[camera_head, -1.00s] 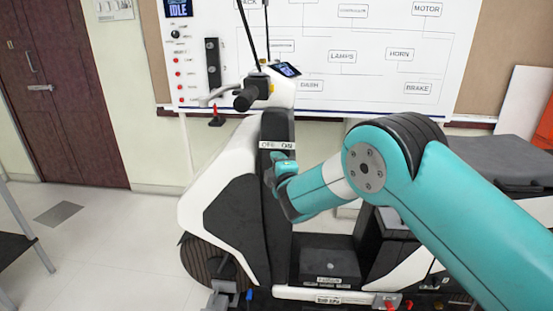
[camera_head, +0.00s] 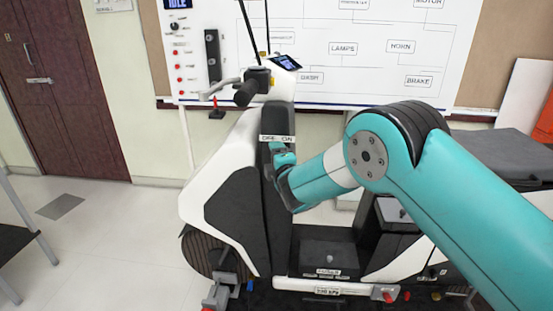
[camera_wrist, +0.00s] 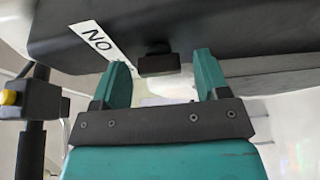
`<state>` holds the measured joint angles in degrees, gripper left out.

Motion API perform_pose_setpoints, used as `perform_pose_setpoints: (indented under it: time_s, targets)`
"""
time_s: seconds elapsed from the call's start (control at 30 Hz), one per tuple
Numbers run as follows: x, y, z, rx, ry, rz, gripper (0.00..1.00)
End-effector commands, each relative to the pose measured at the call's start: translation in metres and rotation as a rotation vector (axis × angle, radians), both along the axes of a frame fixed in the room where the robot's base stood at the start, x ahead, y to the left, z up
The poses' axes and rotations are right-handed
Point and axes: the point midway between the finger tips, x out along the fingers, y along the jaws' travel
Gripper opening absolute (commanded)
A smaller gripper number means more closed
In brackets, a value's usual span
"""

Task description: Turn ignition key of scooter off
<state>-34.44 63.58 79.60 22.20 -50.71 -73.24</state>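The white and black scooter (camera_head: 222,165) stands in the middle of the head view. An OFF/ON label (camera_head: 277,138) sits on its dark front panel, and its ON end (camera_wrist: 97,40) shows upside down in the wrist view. A small dark block, apparently the ignition key (camera_wrist: 158,65), sticks out of the panel beside the label. My gripper (camera_wrist: 163,76) is open, with one teal finger on each side of the key and visible gaps to both. In the head view my gripper (camera_head: 281,154) is just below the label, and it hides the key.
The handlebar grip (camera_head: 246,92) and lit dash display (camera_head: 285,62) are above my gripper. A whiteboard (camera_head: 370,75) with circuit labels is behind.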

Motion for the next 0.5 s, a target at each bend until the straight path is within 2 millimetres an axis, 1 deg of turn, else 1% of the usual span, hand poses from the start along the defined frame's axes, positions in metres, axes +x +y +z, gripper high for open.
perform_pose_setpoints:
  time_s: [0.27, 0.37, 0.5]
  targets:
    - [-0.002, -0.001, -0.001, 0.0, 0.001, -0.001, 0.68]
    - [-0.01, -0.004, -0.002, 0.0, 0.003, -0.001, 0.68]
    - [-0.03, -0.011, -0.002, -0.002, 0.002, 0.001, 0.68]
